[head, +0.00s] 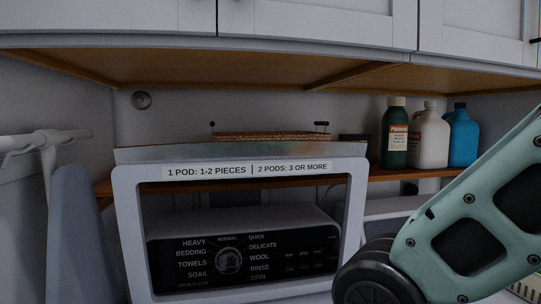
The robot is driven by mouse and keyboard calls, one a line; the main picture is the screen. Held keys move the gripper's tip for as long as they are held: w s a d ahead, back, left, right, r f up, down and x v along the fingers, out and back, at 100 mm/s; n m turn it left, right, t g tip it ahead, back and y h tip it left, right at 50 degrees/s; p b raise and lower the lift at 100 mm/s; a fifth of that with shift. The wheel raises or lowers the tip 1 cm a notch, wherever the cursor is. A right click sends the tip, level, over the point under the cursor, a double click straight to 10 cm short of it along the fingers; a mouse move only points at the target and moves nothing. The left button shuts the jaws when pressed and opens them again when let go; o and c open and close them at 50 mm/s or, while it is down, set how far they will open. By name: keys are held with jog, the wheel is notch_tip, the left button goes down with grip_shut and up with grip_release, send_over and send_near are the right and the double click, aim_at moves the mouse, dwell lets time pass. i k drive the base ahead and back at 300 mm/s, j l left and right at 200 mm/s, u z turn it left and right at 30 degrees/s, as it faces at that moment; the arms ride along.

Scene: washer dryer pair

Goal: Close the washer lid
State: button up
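The washer lid (126,232) stands raised and open, close to upright, in the middle of the head view. It is a white frame around a see-through window, with a pod label across its top part. Its lower edge is out of view. Through the window I see the washer's black control panel (215,261) with its round dial and cycle names. The washer's opening is not in view. My teal arm shows at the lower right, in front of the lid's right side. My gripper is not in view.
A wooden shelf (405,173) runs behind the lid, with a green bottle (395,135), a white jug (429,137) and a blue bottle (462,138) at right. White cabinets (320,20) hang above. A grey-blue ironing board (78,235) stands at left.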

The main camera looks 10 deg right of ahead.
aim_at(221, 222)
jog(key=i+l, duration=0.1)
jog(key=l, duration=1.35)
jog(key=i, duration=0.05)
